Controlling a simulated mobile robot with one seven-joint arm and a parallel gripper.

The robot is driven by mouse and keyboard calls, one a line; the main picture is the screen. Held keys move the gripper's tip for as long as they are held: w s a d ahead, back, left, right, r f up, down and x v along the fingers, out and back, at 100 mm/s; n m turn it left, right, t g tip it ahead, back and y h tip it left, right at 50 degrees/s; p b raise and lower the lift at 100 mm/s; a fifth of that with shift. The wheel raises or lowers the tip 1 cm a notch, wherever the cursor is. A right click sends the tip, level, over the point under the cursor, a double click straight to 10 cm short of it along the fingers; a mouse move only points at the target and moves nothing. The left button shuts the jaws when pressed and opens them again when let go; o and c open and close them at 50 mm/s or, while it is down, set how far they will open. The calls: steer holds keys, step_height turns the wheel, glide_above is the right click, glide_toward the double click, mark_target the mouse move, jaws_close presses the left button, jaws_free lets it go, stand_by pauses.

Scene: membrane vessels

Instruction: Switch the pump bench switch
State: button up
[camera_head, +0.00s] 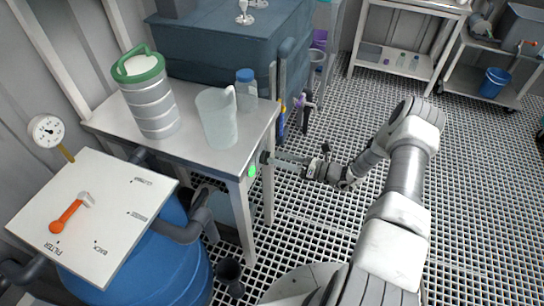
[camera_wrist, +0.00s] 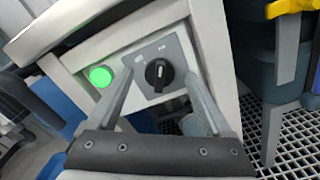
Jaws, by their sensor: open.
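The pump bench switch (camera_wrist: 158,73) is a black rotary knob with a white line, on a grey plate on the bench's front side. In the wrist view the knob stands near upright between my fingers, with small labels above it that I cannot read. A lit green lamp (camera_wrist: 100,76) is left of the plate; it also shows in the head view (camera_head: 252,170). My gripper (camera_wrist: 160,92) is open, its two fingers spread on either side of the knob. In the head view my gripper (camera_head: 272,160) reaches the bench's right side, and its fingertips hide most of the switch. I cannot tell whether they touch it.
The bench (camera_head: 195,150) carries a metal canister with a green lid (camera_head: 150,100), a clear pitcher (camera_head: 217,120) and a blue-capped bottle (camera_head: 246,88). A blue barrel (camera_head: 185,262) with a valve panel (camera_head: 110,215) stands at the left. The grated floor at right is open.

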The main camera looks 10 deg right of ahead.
mark_target(266, 158)
steer(key=shift+x, duration=1.35)
jaws_close()
steer(key=shift+n, duration=0.3)
steer(key=n, duration=0.3)
steer(key=n+b, duration=0.1)
steer(key=n, duration=0.3)
steer(key=s+n+b, duration=0.1)
steer(key=n, duration=0.3)
steer(key=shift+a+f, duration=0.1)
steer(key=shift+a, duration=0.25)
steer(key=shift+n, duration=0.3)
